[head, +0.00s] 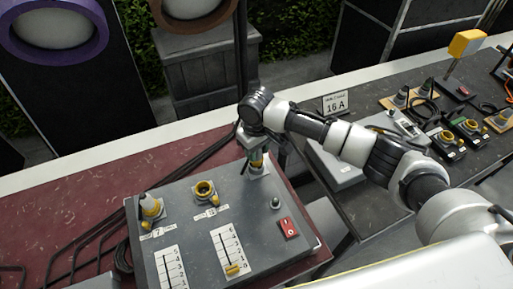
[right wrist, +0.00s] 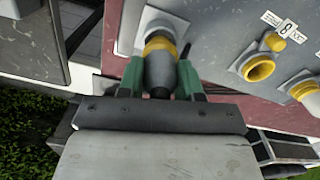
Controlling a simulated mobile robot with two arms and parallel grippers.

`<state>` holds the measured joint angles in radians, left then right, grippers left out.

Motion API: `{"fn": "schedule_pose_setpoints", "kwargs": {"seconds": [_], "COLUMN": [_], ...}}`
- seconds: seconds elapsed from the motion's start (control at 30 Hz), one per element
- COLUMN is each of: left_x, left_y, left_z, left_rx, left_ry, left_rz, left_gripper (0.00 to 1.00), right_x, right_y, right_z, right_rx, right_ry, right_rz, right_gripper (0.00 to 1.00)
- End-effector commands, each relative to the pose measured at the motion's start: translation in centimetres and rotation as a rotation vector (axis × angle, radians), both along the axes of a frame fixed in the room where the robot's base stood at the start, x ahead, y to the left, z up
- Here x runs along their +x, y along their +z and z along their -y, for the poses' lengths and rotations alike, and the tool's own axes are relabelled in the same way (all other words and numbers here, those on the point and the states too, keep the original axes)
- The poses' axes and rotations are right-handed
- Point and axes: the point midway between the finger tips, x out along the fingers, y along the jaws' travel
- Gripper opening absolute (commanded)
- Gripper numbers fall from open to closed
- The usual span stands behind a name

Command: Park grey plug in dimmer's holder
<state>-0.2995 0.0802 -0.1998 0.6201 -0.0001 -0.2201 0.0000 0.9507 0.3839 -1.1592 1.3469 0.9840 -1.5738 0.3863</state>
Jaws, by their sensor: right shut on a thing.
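The dimmer (head: 190,240) is a grey box with sliders and a red switch on a dark red table. My right gripper (head: 257,157) is over its back right corner. In the right wrist view my right gripper (right wrist: 162,80) has its green fingers on both sides of the grey plug (right wrist: 160,70), shut on it. The plug has a yellow ring and its front end meets the pale holder (right wrist: 168,20) on the dimmer. I cannot tell how deep it sits. The holder also shows in the head view (head: 259,174), under the plug. My left gripper is not in view.
An empty yellow-rimmed socket (head: 204,189) marked 8 and a second grey-and-yellow plug (head: 150,206) at socket 7 are left of the holder. A dark bench (head: 345,205) with a grey box, a "16 A" sign (head: 335,103) and several connectors is on the right.

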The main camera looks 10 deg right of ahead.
Motion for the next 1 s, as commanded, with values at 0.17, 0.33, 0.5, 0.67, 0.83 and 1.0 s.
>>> {"fn": "schedule_pose_setpoints", "kwargs": {"seconds": [0.17, 0.33, 0.5, 0.67, 0.83, 1.0], "left_x": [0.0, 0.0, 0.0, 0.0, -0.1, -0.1], "left_y": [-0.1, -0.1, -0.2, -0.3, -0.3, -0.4], "left_z": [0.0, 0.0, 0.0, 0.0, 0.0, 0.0], "left_rx": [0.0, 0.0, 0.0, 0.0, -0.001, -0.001], "left_ry": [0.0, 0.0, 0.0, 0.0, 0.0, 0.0], "left_rz": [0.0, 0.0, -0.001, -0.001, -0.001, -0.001], "left_gripper": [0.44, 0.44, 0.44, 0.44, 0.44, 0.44], "right_x": [0.0, 0.0, 0.0, 0.0, 0.0, 0.0], "right_y": [-0.3, -0.7, -1.0, -1.3, -1.6, -1.9], "right_z": [0.0, 0.0, 0.0, 0.0, 0.0, 0.0], "right_rx": [0.0, 0.0, 0.001, 0.001, 0.001, 0.001], "right_ry": [0.0, 0.0, 0.0, 0.0, 0.0, 0.001], "right_rz": [0.001, 0.001, 0.0, 0.0, 0.0, 0.0], "right_gripper": [0.08, 0.08, 0.08, 0.08, 0.08, 0.08]}}
